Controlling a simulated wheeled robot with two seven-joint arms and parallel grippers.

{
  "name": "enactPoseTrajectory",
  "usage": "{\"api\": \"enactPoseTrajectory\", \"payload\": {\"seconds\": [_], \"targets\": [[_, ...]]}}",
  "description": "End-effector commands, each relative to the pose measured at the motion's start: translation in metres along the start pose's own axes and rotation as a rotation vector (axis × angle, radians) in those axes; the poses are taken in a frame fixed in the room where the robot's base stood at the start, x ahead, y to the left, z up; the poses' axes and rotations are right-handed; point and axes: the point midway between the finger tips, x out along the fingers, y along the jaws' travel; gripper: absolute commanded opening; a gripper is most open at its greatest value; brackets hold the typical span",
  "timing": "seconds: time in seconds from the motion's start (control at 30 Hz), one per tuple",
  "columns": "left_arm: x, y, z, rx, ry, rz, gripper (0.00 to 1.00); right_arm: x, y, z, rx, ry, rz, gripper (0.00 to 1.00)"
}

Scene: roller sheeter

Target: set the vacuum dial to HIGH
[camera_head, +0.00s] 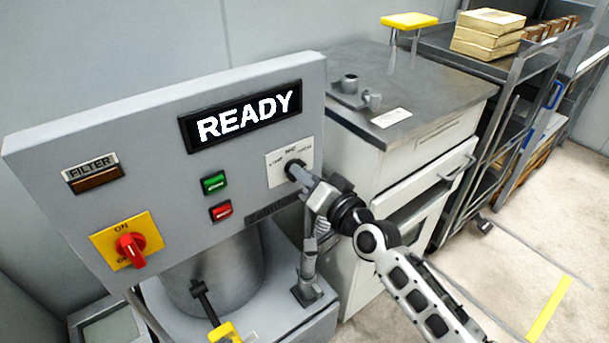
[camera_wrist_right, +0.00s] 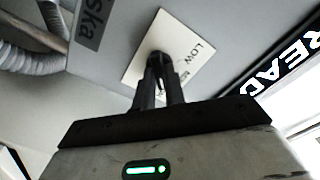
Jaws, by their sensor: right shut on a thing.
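The vacuum dial is a dark knob on a white label plate (camera_head: 277,172) at the right of the grey panel. The dial (camera_head: 295,170) is partly hidden by my right gripper (camera_head: 304,178), which is shut on it. In the right wrist view, the fingers (camera_wrist_right: 160,85) close around the dark knob (camera_wrist_right: 159,60) in front of the plate (camera_wrist_right: 182,42). LOW and part of another marking can be read there. The pointer's setting cannot be made out. My left gripper is not in view.
The panel's display (camera_head: 243,116) reads READY. A green button (camera_head: 213,183), a red button (camera_head: 221,211) and a red rotary switch (camera_head: 131,249) on a yellow plate are left of the dial. A cabinet (camera_head: 415,150) with small metal cups stands behind my right arm.

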Motion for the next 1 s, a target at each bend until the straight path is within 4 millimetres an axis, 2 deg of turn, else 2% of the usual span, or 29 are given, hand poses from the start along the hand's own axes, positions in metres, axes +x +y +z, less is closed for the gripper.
{"api": "enactPoseTrajectory", "payload": {"seconds": [0.53, 0.57, 0.6, 0.63, 0.87, 1.0], "targets": [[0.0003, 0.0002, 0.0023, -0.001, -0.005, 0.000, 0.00, -0.0003, 0.0008, 0.0010, 0.030, -0.002, 0.001, 0.00], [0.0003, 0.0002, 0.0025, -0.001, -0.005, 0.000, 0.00, -0.0003, 0.0007, 0.0011, 0.030, -0.002, 0.001, 0.20], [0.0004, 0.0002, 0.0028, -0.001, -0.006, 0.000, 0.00, -0.0003, 0.0007, 0.0010, 0.029, -0.002, 0.001, 0.31], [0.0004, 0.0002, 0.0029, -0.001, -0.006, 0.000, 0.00, -0.0003, 0.0007, 0.0010, 0.029, -0.002, 0.001, 0.34], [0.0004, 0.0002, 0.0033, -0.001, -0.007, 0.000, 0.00, -0.0002, 0.0004, 0.0005, 0.026, -0.001, 0.001, 0.34], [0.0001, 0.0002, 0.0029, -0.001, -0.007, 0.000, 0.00, -0.0067, 0.0008, 0.0006, 0.026, -0.001, 0.001, 0.34]]}}
